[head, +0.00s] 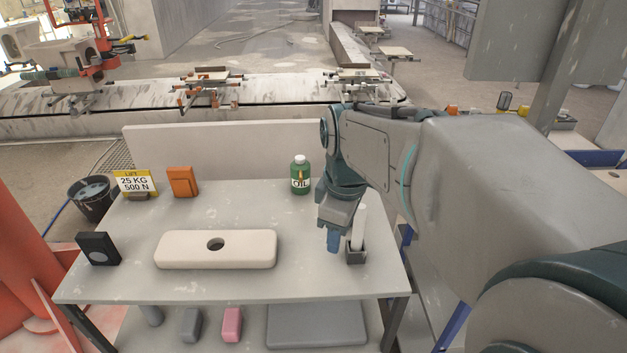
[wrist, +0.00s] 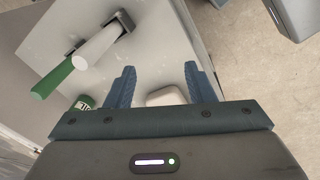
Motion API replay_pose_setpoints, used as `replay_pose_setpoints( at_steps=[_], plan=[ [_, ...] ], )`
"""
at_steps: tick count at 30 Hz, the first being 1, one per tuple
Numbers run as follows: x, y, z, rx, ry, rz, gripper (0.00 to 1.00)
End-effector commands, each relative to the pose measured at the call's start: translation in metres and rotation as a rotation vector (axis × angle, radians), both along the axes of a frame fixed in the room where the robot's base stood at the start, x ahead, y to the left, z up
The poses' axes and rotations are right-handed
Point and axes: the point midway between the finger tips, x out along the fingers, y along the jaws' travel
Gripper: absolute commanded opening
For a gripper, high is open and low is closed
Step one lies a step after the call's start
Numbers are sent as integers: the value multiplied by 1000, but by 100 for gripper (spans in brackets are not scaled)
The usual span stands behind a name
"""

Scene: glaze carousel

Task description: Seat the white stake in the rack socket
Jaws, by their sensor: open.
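In the wrist view the stake (wrist: 97,48) lies to the left of my fingers, with a green end (wrist: 52,80); the green end does not show in the head view. A cream block (head: 180,254) with one dark round hole (head: 215,244), apparently the rack socket, lies left of centre; the hole is empty. My gripper (head: 333,240) points down just left of the stake, apart from it. Its blue fingers (wrist: 162,87) are open with nothing between them.
A green oil bottle (head: 300,176) stands behind my gripper. An orange block (head: 183,181), a yellow weight sign (head: 135,183) and a dark box (head: 99,248) stand at the table's left. A low panel (head: 220,150) closes the back. The table between block and holder is clear.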

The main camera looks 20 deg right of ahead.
Motion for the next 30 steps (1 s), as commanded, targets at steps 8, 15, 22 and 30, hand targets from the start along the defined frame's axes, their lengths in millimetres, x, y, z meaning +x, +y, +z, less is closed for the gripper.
replay_pose_setpoints(
  at_steps=[8,15,22,30],
  plan=[
    [34,-38,48,-36,86,524,49],
    [49,-62,69,-35,121,841,49],
    [52,-68,61,-30,131,931,49],
    [52,-68,8,-29,132,930,49]
  ],
)
